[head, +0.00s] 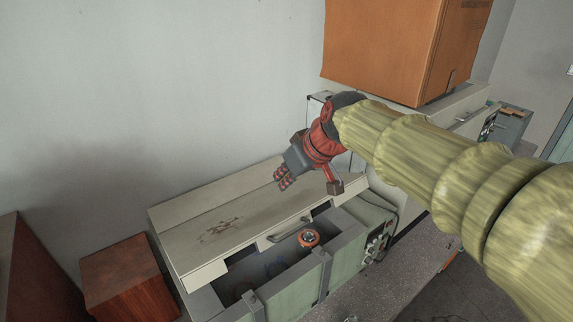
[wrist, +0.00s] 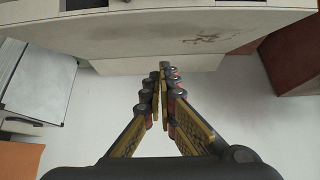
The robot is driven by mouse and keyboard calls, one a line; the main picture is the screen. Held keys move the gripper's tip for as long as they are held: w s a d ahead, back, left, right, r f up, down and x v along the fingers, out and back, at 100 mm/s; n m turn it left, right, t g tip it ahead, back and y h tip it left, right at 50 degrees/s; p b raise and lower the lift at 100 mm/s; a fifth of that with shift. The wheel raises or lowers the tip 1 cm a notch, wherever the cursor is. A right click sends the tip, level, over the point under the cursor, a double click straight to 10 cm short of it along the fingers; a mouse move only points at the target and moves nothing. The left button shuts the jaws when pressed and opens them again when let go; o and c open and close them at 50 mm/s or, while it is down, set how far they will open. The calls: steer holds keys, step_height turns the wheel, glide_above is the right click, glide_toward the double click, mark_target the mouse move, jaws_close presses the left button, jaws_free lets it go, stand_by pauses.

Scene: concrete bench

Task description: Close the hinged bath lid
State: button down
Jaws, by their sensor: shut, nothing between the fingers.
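The bath lid (head: 235,220) is a long cream panel with brown stains and a handle (head: 288,229) on its front edge. It lies at a slant over the bath (head: 290,297), with a gap at the front that shows the dark inside. An orange-rimmed round item (head: 308,237) shows in that gap. My gripper (head: 281,181) is shut and empty at the lid's far edge, near the wall. In the wrist view my fingertips (wrist: 165,70) overlap the edge of the lid (wrist: 150,35); I cannot tell whether they touch it.
A large orange box (head: 380,45) stands on a pale unit at the back right. A reddish-brown box (head: 128,280) is at the left. Control knobs and cables (head: 376,245) are at the bath's right end. The grey wall (head: 150,100) is close behind the lid.

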steer(key=shift+f, duration=0.55)
steer(key=shift+f, duration=0.15)
steer(key=s+d+f+b, duration=0.2)
steer(key=s+f+b, duration=0.1)
steer(key=f+b, duration=0.7)
steer(key=s+d+f+b, duration=0.2)
steer(key=s+f+b, duration=0.1)
steer(key=f+b, duration=0.7)
steer(key=s+d+f+t+b, duration=0.1)
steer(key=s+d+f+b, duration=0.1)
steer(key=f+b, duration=0.8)
steer(key=shift+s+d+y+b, duration=0.35)
steer(key=shift+s+b, duration=0.45)
steer(key=shift+b, duration=0.5)
steer(key=shift+a, duration=0.1)
steer(key=shift+r, duration=0.2)
